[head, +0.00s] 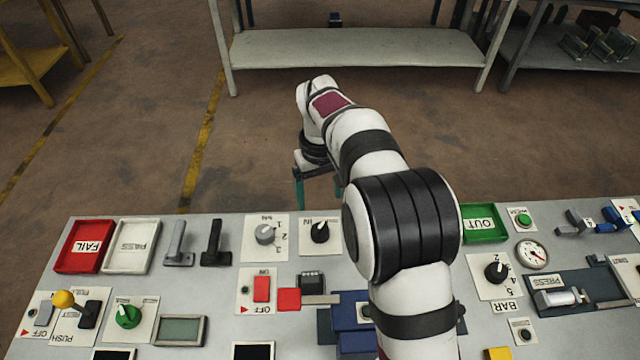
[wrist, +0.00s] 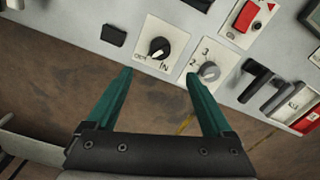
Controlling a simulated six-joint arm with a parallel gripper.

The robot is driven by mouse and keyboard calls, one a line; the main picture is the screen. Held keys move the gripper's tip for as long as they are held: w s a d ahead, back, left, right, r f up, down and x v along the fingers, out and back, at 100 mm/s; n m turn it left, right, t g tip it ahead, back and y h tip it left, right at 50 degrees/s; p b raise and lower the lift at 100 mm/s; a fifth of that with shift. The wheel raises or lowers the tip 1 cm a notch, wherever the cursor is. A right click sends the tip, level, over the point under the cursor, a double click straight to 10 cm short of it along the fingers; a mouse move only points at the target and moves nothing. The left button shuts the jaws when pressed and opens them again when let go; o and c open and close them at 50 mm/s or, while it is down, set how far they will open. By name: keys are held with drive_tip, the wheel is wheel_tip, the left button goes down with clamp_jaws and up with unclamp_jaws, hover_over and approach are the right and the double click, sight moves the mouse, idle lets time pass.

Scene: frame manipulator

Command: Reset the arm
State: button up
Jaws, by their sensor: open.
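My gripper (head: 318,188) has two teal fingers and hangs beyond the far edge of the control table, partly hidden by my own arm in the head view. In the wrist view my gripper (wrist: 160,75) is open, with nothing between its fingers. The fingertips point toward a black IN knob (wrist: 158,48) and a grey numbered knob (wrist: 208,71). The same black knob (head: 320,231) and grey knob (head: 265,234) sit near the table's far edge in the head view. I cannot tell whether the fingers touch anything.
The control table (head: 225,275) carries a red FAIL tray (head: 84,246), a white PASS tray (head: 131,246), a green OUT tray (head: 484,225), upright levers (head: 214,243), a red switch (head: 262,288) and a gauge (head: 532,254). Open floor lies beyond, before a grey bench (head: 355,48).

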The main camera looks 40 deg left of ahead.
drive_tip(key=shift+r, duration=1.55)
drive_tip(key=shift+d, duration=0.1)
drive_tip(key=s+d+r+m, duration=0.1)
drive_tip(key=d+r+m, duration=0.35)
drive_tip(key=d, duration=0.85)
drive_tip(key=d+r+m, duration=0.4)
drive_tip(key=d+m, duration=0.1)
drive_tip(key=d, duration=0.7)
drive_tip(key=s+d+f+m+y, duration=0.1)
drive_tip(key=s+d+m, duration=0.3)
drive_tip(key=s+d, duration=0.2)
drive_tip(key=s+d+f+m, duration=0.2)
drive_tip(key=s+d+m, duration=0.3)
drive_tip(key=s, duration=0.4)
drive_tip(key=shift+s+d+f+y, duration=0.3)
drive_tip(key=shift+d+y, duration=0.1)
drive_tip(key=shift+d, duration=0.15)
